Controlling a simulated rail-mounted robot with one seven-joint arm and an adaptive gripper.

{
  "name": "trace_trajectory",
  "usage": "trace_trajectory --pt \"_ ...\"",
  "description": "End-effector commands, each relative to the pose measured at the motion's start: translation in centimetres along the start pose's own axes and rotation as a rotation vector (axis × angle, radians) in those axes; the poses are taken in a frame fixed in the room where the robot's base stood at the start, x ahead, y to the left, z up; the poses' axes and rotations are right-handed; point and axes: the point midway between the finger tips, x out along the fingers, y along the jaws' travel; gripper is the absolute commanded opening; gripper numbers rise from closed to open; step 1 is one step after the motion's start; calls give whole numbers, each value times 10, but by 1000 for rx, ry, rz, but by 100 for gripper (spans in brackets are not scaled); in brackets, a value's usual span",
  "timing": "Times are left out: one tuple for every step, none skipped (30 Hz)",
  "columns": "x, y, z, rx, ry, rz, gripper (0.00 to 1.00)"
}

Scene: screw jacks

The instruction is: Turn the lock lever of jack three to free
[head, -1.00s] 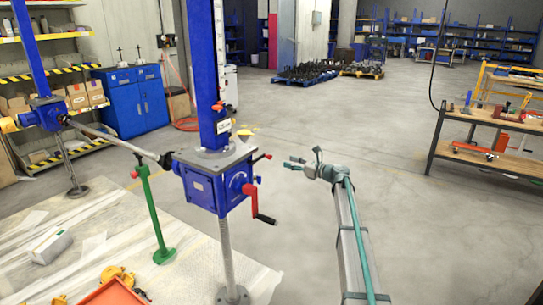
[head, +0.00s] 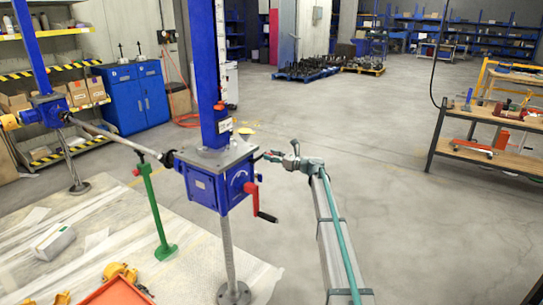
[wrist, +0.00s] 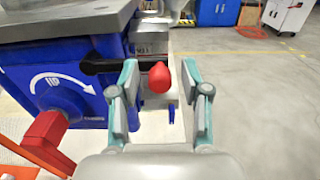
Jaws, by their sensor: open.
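The blue jack (head: 218,188) stands in the middle of the head view, with a tall blue post and a small label too small to read. Its lock lever is a dark rod with a red knob (wrist: 158,76), sticking out sideways below the grey top plate in the wrist view. My gripper (head: 268,156) is at the jack's right side. Its fingers (wrist: 159,85) are open, one on each side of the red knob, with gaps on both sides. In the head view the fingers hide most of the lever.
A red crank arm (head: 251,192) with a dark handle hangs below the lever on the same jack; it also shows in the wrist view (wrist: 42,135). A shaft (head: 115,138) runs left to another blue jack (head: 45,112). The floor to the right is clear up to a workbench (head: 485,150).

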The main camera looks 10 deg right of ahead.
Motion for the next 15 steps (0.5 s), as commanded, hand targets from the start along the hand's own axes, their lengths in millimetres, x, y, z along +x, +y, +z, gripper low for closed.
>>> trace_trajectory --pt "2 0 0 0 0 0 47" --pt "2 0 0 0 0 0 47" --pt "3 0 0 0 0 0 47" --pt "3 0 0 0 0 0 47" --pt "3 0 0 0 0 0 47" --pt "2 0 0 0 0 0 47" --pt "2 0 0 0 0 0 47" --pt "2 0 0 0 0 0 47" --pt "2 0 0 0 0 0 47" --pt "2 0 0 0 0 0 42" --pt "2 0 0 0 0 0 37" --pt "2 0 0 0 0 0 30" --pt "2 0 0 0 0 0 25" --pt "2 0 0 0 0 0 20" --pt "2 0 0 0 0 0 14"
